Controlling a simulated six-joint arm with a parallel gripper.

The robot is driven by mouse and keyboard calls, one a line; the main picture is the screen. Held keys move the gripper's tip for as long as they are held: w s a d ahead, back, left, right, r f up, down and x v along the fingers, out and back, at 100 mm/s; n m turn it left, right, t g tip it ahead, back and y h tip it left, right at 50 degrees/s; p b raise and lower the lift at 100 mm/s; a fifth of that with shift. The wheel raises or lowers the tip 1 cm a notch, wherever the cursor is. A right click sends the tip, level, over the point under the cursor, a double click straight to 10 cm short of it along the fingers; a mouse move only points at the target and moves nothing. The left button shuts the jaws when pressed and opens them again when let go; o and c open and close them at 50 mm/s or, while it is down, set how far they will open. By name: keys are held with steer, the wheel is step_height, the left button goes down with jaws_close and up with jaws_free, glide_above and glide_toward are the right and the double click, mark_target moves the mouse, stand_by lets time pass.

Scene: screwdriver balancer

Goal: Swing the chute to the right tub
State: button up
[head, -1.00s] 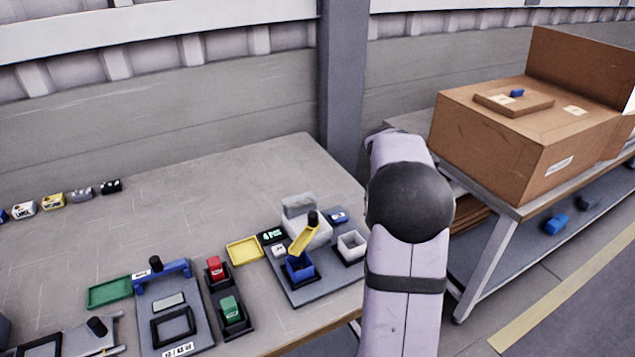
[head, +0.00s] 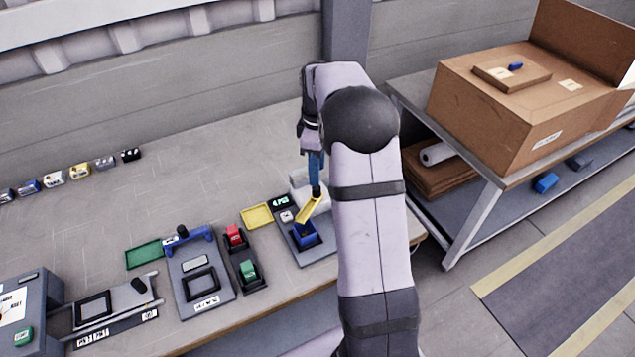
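The yellow chute (head: 307,211) slopes from the small machine down to the left, its lower end over the blue tub (head: 305,236). A black knob (head: 316,193) stands at the chute's upper end. My gripper (head: 316,184) points down with its blue fingers right at the knob. I cannot tell whether they touch it or how far apart they are. The right tub, the white one, is hidden behind my arm. The pale body of the machine (head: 298,182) shows only in part behind the gripper.
A dark display (head: 281,201) and a yellow tray (head: 257,216) lie left of the chute. A black rack with a red block (head: 234,235) and a green block (head: 248,270) stands farther left. The table behind the machine is mostly clear.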

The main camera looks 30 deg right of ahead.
mark_target(310, 203)
steer(key=shift+f+p, duration=0.9)
steer(key=shift+f, duration=2.6)
jaws_close()
